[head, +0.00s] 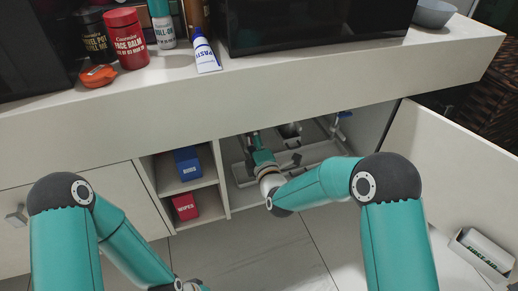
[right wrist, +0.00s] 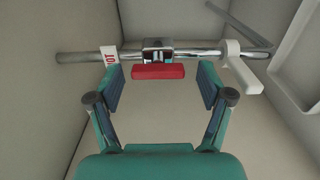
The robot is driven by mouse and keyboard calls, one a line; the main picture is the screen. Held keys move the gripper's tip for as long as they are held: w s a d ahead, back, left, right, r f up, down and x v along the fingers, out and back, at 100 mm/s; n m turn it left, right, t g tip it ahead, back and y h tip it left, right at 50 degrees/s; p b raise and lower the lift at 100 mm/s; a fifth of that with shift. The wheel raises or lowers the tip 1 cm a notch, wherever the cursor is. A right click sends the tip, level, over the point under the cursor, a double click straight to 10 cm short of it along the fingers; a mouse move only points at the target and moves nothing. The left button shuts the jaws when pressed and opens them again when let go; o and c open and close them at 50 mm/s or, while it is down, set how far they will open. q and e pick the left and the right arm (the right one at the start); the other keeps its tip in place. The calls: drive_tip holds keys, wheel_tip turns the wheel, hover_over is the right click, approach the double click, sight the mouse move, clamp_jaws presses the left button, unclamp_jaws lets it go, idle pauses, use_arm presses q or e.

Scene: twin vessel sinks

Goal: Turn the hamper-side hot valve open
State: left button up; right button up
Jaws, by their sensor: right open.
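The hot valve shows in the right wrist view as a red handle (right wrist: 157,71) on a metal body, set on a horizontal chrome pipe (right wrist: 80,57). A white tag (right wrist: 110,56) with red letters, partly covered by a finger, hangs left of it. My right gripper (right wrist: 158,88) is open, its fingers on either side of the red handle with gaps between. In the head view my right gripper (head: 255,142) reaches inside the open cabinet under the counter; the red handle cannot be made out there. My left arm is at lower left, its gripper out of frame.
Shelves with a blue box (head: 187,163) and red wipes (head: 185,206) are left. The counter (head: 300,75) overhangs.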

drive_tip(key=v, duration=1.1)
drive_tip(key=shift+s, duration=0.3)
drive_tip(key=shift+d, duration=0.1)
